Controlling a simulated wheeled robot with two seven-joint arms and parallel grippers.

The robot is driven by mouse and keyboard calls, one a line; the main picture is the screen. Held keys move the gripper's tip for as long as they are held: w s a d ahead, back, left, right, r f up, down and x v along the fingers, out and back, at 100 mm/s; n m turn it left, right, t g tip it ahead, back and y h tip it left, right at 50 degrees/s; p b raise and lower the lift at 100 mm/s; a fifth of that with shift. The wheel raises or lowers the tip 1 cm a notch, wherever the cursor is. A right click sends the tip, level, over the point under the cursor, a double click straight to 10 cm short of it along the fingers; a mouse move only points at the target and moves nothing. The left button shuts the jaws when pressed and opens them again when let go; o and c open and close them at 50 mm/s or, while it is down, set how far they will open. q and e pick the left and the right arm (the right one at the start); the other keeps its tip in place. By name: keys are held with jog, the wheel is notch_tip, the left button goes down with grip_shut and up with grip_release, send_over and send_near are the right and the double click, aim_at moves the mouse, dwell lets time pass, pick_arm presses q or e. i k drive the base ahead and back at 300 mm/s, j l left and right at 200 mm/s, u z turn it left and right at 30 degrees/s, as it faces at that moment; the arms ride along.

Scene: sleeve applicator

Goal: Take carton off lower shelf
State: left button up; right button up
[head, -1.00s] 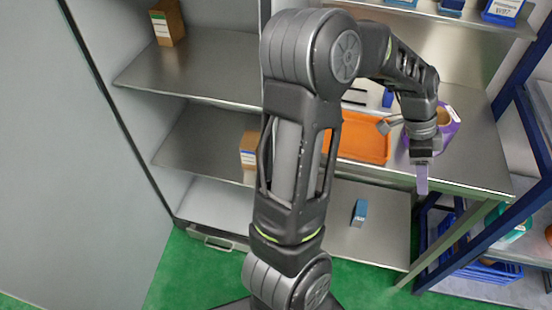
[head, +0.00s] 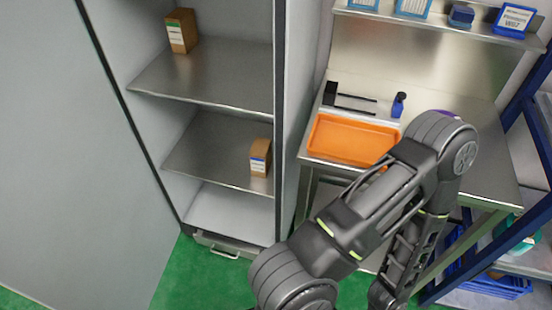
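A brown carton (head: 260,157) with a white and blue label stands upright on the lower shelf (head: 205,155) of the open cabinet, near its right side. A second brown carton (head: 181,31), with a white and green label, stands on the upper shelf (head: 205,75). One of my arms crosses the lower right of the head view, its elbow over the workbench and its forearm running down to the bottom edge. Its gripper is outside the picture. My other arm and gripper do not show.
An orange tray (head: 352,140) and a small blue bottle (head: 398,104) are on the steel bench (head: 480,120) right of the cabinet. A purple item (head: 446,113) is mostly hidden behind my elbow. A blue rack (head: 520,115) stands at the right. The cabinet front is clear.

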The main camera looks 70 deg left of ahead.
aim_at(260, 154)
jog(key=u, duration=2.8)
jog(key=i+l, duration=0.35)
jog(key=l, duration=0.1)
